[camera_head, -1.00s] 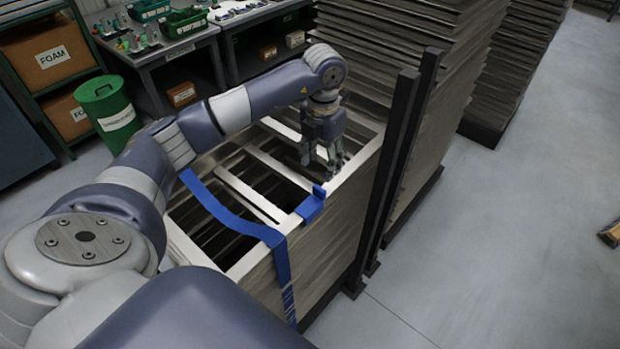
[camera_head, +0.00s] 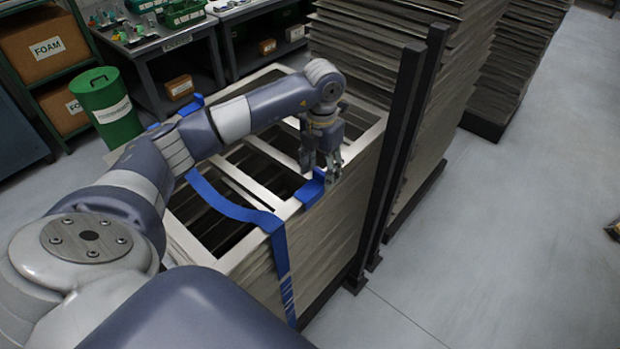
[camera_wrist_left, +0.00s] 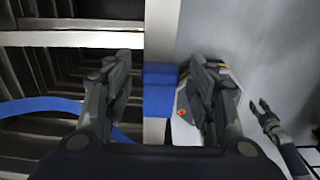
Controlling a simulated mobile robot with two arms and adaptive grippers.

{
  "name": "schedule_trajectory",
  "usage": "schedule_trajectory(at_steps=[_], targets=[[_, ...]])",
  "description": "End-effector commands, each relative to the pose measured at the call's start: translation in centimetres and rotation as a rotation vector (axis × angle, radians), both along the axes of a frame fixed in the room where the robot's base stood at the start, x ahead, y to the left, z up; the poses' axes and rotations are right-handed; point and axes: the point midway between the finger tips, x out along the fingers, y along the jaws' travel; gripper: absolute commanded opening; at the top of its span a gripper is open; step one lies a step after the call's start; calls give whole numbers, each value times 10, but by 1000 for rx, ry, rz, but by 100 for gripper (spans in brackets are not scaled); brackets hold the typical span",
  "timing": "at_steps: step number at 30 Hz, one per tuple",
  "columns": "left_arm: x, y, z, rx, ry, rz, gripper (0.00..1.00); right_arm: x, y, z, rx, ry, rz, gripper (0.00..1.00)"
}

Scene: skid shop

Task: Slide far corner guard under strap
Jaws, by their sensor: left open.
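A blue corner guard (camera_head: 311,190) sits on the right top edge of the stack of pale slatted frames (camera_head: 265,190). A blue strap (camera_head: 225,205) runs slack across the stack and down its near right side, apart from the guard. My left gripper (camera_head: 322,178) points down at the guard's far end. In the left wrist view the guard (camera_wrist_left: 160,88) lies between the gripper's spread fingers (camera_wrist_left: 160,85), which do not visibly grip it. More blue pieces (camera_head: 193,103) show at the stack's left edge, partly behind my arm. My right gripper (camera_wrist_left: 262,115) appears small at the right.
Dark upright posts (camera_head: 405,150) stand close to the stack's right side, with a taller stack of sheets (camera_head: 455,60) behind. A green bin (camera_head: 106,108), workbenches (camera_head: 165,45) and a shelf with a FOAM box (camera_head: 45,48) are at the left. Floor at right is mostly clear.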

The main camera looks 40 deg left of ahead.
Motion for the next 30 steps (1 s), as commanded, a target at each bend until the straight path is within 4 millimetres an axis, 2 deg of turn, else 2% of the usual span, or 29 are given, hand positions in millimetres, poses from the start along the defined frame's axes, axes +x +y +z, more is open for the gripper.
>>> schedule_trajectory(at_steps=[1,2,6,17,30], targets=[[0,0,0,0,0,0,52,0,1,0,1,0,-1,40],[0,0,0,0,0,0,47,0,1,0,1,0,-1,40],[0,0,0,0,0,0,16,0,3,0,4,0,-2,40],[-1,0,0,0,0,0,16,0,5,0,5,1,-3,40],[-30,3,0,1,3,0,16,-1,3,5,3,3,-3,40]])
